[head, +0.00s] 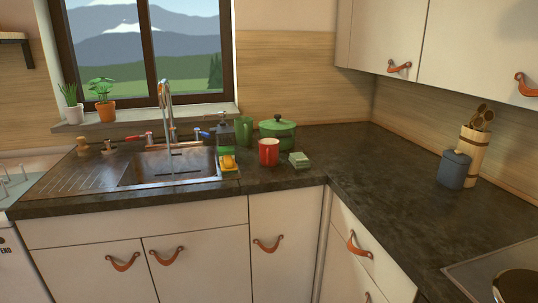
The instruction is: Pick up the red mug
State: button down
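The red mug (268,152) stands upright on the dark countertop (310,157), right of the sink, and its inside looks pale. A green lidded pot (280,131) stands close behind it. A green mug or jug (245,133) stands behind it to the left. A small pale green block (299,159) lies close on its right. My gripper is not in view.
The sink (170,168) with its tall tap (168,110) lies left of the mug. The right-hand counter is largely clear, with a blue canister (453,169) and a utensil holder (472,152) by the wall. Upper cabinets (435,40) overhang it. A hob (500,270) is at bottom right.

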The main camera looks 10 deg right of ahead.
aim_at(269, 147)
jog(key=i+z, duration=0.15)
jog(key=z, duration=0.2)
jog(key=i+z, duration=0.1)
jog(key=z, duration=0.3)
jog(key=i+j+z, duration=0.1)
jog(key=z, duration=0.25)
jog(key=i+j+z, duration=0.2)
jog(key=i+j, duration=0.15)
jog(key=i+j+z, duration=0.2)
jog(key=i+j, duration=0.15)
jog(key=j, duration=0.15)
jog(key=i+j, duration=0.4)
jog(key=j, duration=0.15)
